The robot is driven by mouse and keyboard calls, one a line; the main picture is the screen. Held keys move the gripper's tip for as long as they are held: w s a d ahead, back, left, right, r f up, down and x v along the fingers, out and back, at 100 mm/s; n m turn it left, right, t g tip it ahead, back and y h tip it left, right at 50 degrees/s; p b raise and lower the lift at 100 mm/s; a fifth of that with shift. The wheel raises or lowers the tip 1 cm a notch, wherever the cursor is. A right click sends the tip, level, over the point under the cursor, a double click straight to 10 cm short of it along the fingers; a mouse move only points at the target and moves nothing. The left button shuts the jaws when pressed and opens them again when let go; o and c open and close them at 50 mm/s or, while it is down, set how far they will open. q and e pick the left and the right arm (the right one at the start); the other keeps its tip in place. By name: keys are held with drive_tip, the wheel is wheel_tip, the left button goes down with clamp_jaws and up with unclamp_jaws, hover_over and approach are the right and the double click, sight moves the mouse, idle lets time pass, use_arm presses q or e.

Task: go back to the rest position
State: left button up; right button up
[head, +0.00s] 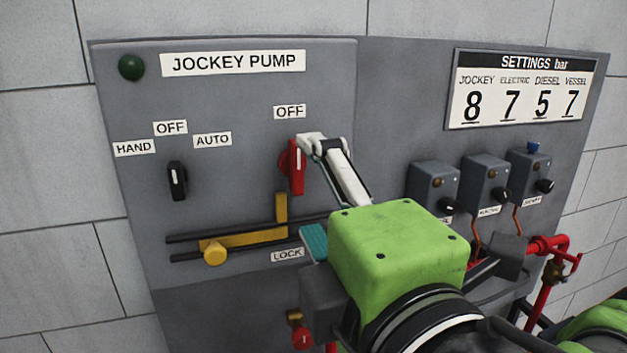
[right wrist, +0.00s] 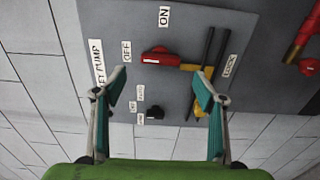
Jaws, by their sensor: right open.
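My right gripper (head: 312,195), with its green body, is in front of the jockey pump panel (head: 130,120). Its two teal-padded fingers are spread and empty. In the right wrist view the open gripper (right wrist: 160,84) shows a clear gap between its fingertips. The red handle (head: 297,170) stands upright under the OFF label; it also shows beyond the fingertips in the right wrist view (right wrist: 160,57). In the head view one finger overlaps its upper right edge; I cannot tell whether they touch. My left gripper is not in view.
A black selector (head: 177,181) points up to OFF. A yellow slider (head: 245,239) sits on dark rails, its tab just below the red handle. Grey pressure switches (head: 486,181) and red pipework (head: 545,245) are at right. A grey block wall (head: 40,200) is behind.

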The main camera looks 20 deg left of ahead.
drive_tip(key=shift+s+d, duration=0.2)
drive_tip(key=shift+s, duration=0.05)
